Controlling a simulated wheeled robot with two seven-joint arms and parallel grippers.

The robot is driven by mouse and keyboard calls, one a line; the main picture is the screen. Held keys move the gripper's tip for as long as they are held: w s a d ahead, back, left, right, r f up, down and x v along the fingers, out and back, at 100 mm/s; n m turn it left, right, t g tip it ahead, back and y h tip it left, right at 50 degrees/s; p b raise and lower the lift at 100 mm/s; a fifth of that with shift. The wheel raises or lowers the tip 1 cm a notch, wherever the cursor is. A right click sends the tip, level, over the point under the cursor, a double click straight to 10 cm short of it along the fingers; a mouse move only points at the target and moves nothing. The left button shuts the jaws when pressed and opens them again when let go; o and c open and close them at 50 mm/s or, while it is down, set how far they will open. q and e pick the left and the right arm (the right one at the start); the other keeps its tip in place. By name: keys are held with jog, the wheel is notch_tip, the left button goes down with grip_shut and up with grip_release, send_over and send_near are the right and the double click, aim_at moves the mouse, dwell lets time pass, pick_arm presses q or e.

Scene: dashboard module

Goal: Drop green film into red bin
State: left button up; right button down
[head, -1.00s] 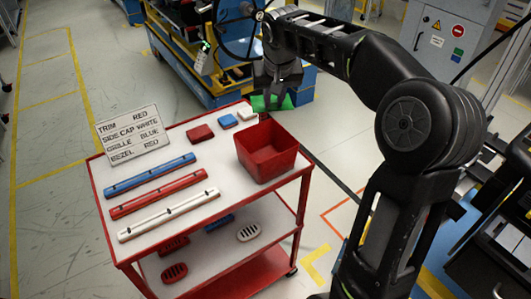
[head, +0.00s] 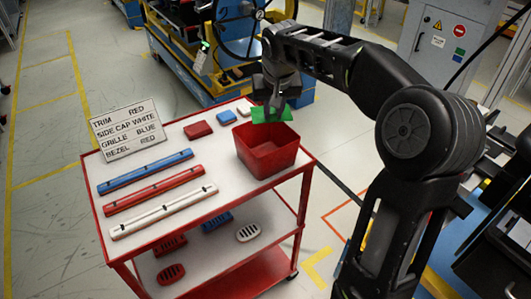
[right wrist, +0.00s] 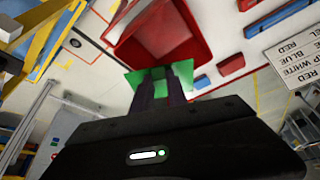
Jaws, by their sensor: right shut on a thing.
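The green film (head: 272,114) is a small flat green piece held by my right gripper (head: 273,112). It is above the back part of the red bin (head: 267,160), an open square box on the right end of the cart top. In the right wrist view, the green film (right wrist: 178,78) sits between the shut fingers (right wrist: 162,88), with the red bin (right wrist: 190,52) just beyond it. The bin's visible inside looks empty. My left gripper is not in view.
The red cart (head: 110,235) has a white top with blue, red and white trim bars (head: 155,190), small caps (head: 198,130) and a sign (head: 128,130). Grilles lie on its lower shelf. A blue and yellow machine frame (head: 190,75) stands behind the cart.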

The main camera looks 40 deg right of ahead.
jog(key=c, duration=1.2)
grip_release()
jog(key=shift+c, duration=0.2)
jog(key=v, duration=0.7)
jog(key=shift+s+r+b, duration=0.15)
jog(key=shift+r+b, duration=0.2)
